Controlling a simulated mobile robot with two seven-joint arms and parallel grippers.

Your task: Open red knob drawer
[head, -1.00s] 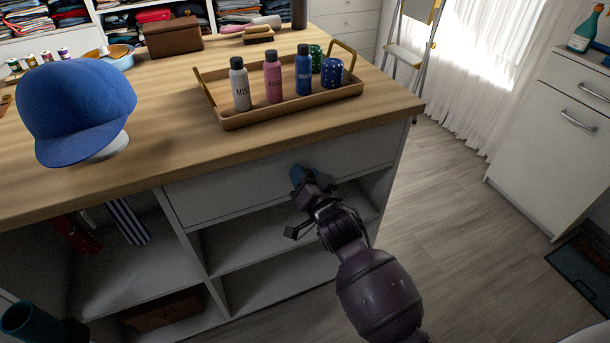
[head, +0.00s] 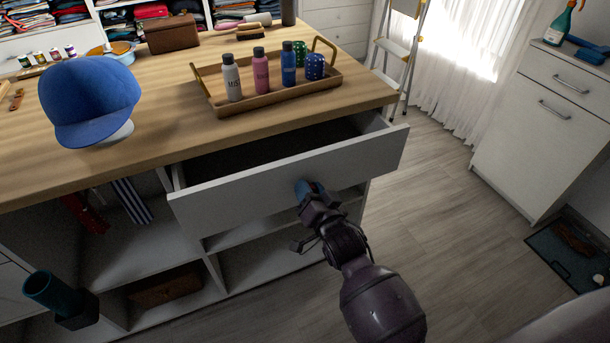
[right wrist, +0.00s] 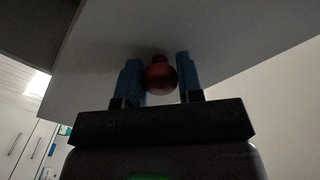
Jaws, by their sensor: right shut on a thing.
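The white drawer (head: 240,190) under the wooden counter stands pulled out, with its dark inside showing behind the front panel. My right gripper (head: 308,188) is at the drawer front, right of its middle. In the right wrist view the round red knob (right wrist: 159,75) sits between the two blue fingers of my right gripper (right wrist: 161,82), against the drawer front. The gripper is shut on the knob. The knob is hidden by the gripper in the head view.
On the counter (head: 170,125) stand a tray (head: 270,100) with bottles and a blue cap (head: 90,100). Open cubbies (head: 150,240) lie below. A white cabinet (head: 545,140) stands at the right, a stepladder (head: 400,50) behind. The floor (head: 430,210) between is clear.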

